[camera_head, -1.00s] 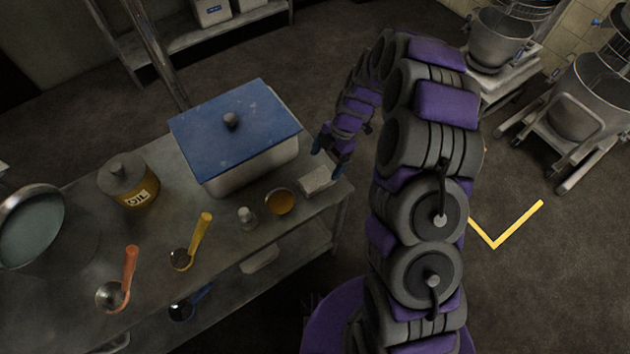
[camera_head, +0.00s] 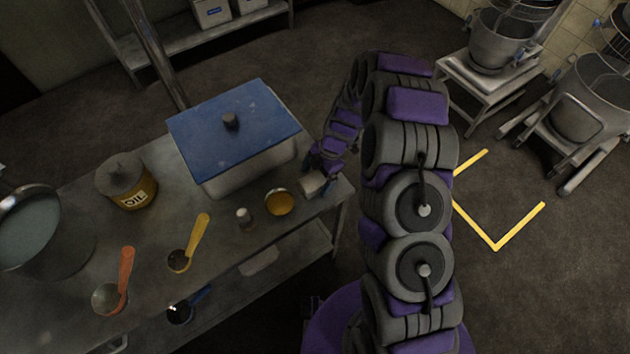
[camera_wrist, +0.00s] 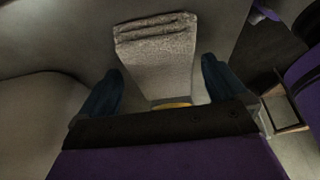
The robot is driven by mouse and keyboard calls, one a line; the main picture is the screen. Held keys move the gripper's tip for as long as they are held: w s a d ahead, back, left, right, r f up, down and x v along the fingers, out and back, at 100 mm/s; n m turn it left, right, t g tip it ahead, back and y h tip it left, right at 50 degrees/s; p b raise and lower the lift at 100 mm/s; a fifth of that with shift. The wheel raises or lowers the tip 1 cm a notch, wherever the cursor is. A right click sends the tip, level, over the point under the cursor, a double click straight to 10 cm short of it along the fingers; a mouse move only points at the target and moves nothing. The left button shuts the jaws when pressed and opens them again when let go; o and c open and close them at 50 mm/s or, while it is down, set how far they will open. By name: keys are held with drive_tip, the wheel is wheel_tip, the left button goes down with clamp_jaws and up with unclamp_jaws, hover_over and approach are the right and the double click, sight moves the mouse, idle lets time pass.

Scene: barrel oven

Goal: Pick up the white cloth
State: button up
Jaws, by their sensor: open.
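The white cloth (camera_head: 311,183) lies folded on the metal table near its right end. In the wrist view the cloth (camera_wrist: 162,58) shows its layered folds at the top, and its near part lies between the two blue fingers. My gripper (camera_head: 320,180) is low over the cloth in the head view and partly covers it. In the wrist view my gripper (camera_wrist: 160,88) is open, with one finger on each side of the cloth. I cannot tell whether the fingers touch it.
On the metal table (camera_head: 226,240), a blue-lidded container (camera_head: 205,130) stands just left of my gripper. A small orange-filled bowl (camera_head: 279,203) and a small shaker (camera_head: 244,217) are beside the cloth.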

sight(312, 181)
drive_tip(key=c, duration=1.1)
drive_tip(key=shift+c, duration=0.2)
drive_tip(key=shift+r, duration=0.1)
drive_tip(key=shift+r, duration=0.65)
wheel_tip(312, 181, up, 2)
drive_tip(key=shift+r+p, duration=0.2)
drive_tip(key=shift+p, duration=0.25)
drive_tip(key=s+d, duration=0.2)
drive_tip(key=s, duration=0.5)
drive_tip(key=s+d+r+p, duration=0.1)
drive_tip(key=s+d, duration=0.2)
drive_tip(key=s, duration=0.5)
drive_tip(key=shift+s, duration=0.15)
